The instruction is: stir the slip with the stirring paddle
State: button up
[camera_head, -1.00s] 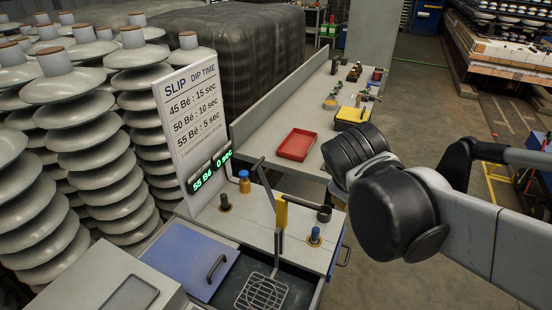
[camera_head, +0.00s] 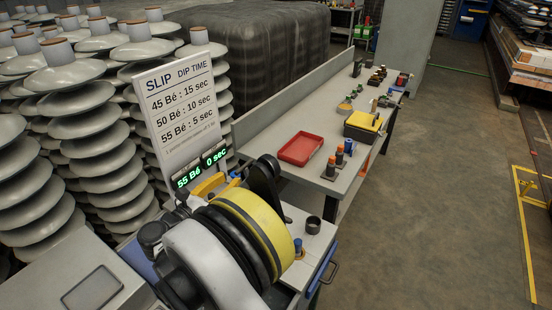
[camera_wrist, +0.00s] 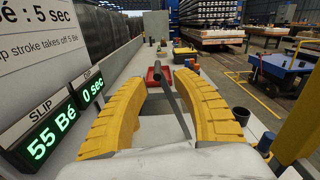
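My gripper (camera_wrist: 160,85) reaches over the dip station, and its two curved yellow fingers stand wide apart in the wrist view. A dark grey bar (camera_wrist: 172,98) with a round end shows between them; I cannot tell whether it belongs to the stirring paddle or whether the fingers touch it. In the head view my arm covers the slip tank, so the paddle and the slip are hidden. A sign (camera_head: 182,115) behind the station lists dip times. Its green display (camera_head: 188,177) reads 55 Bé and 0 sec, also in the wrist view (camera_wrist: 52,138).
A red tray (camera_head: 300,147) and a yellow-topped box (camera_head: 362,124) sit on the long bench. A black cup (camera_head: 313,225) and a blue-topped knob (camera_head: 298,246) stand at the station's right. Insulator stacks (camera_head: 95,160) crowd the left. The floor at right is open.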

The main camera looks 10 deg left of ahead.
aim_at(249, 162)
jog(key=shift+f, duration=0.15)
jog(key=b+x, duration=0.1)
jog(key=x, duration=0.5)
jog(key=b+x, duration=0.1)
jog(key=x, duration=0.3)
jog(key=shift+w+a+b, duration=0.2)
jog(key=shift+a+b, duration=0.05)
jog(key=shift+b, duration=0.1)
grip_shut()
jog(key=shift+d, duration=0.1)
